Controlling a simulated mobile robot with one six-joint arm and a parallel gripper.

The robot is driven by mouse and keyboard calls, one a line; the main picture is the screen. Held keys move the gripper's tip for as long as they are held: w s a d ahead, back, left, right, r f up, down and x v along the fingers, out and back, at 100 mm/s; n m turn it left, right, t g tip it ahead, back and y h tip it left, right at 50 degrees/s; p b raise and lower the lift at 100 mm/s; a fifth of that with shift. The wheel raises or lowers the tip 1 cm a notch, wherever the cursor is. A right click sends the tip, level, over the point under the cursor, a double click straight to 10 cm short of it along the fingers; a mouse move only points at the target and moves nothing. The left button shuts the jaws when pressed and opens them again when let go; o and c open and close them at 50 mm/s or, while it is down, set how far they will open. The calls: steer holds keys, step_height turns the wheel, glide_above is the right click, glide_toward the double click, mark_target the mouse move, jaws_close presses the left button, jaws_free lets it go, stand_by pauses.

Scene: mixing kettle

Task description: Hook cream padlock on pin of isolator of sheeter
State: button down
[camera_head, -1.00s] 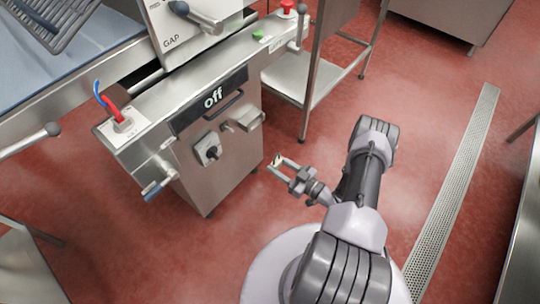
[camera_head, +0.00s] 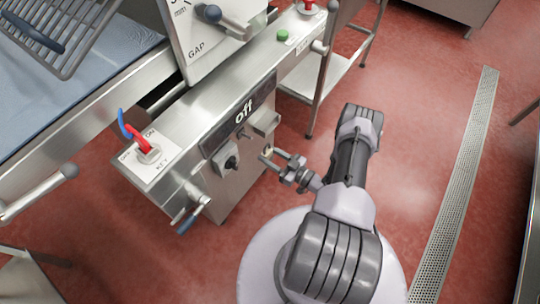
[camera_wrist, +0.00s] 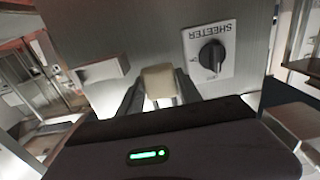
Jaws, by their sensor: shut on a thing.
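The cream padlock (camera_wrist: 160,80) is between the two fingers of my gripper (camera_wrist: 161,98) in the wrist view, its block-like body facing the camera. Its shackle cannot be made out. In the head view my gripper (camera_head: 271,157) is shut on it, close to the sheeter's front panel and right of the isolator. The sheeter isolator (camera_head: 227,162) is a pale plate with a black rotary knob. In the wrist view the isolator (camera_wrist: 209,54) appears upside down, labelled SHEETER, up and right of the padlock. I cannot make out its pin clearly.
A metal box (camera_head: 264,122) juts from the panel above my gripper; it also shows in the wrist view (camera_wrist: 100,72). An "off" display (camera_head: 242,112), a key switch with red key (camera_head: 147,152) and a lever (camera_head: 192,215) are nearby. Open red floor lies right.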

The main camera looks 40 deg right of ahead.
glide_toward(242, 140)
steer(key=shift+w+a+r, duration=0.25)
steer(key=shift+w+r, duration=0.1)
steer(key=shift+w, duration=0.2)
steer(key=shift+w+a+r, duration=0.2)
steer(key=shift+w+r, duration=0.2)
steer(key=shift+w, duration=0.2)
steer(key=shift+w, duration=0.15)
steer(key=shift+x, duration=1.55)
steer(key=shift+a, duration=0.1)
steer(key=shift+w+a+f, duration=0.1)
steer(key=shift+w+f, duration=0.2)
steer(key=shift+f, duration=0.3)
steer(key=shift+c, duration=1.3)
jaws_free()
steer(key=shift+s, duration=0.15)
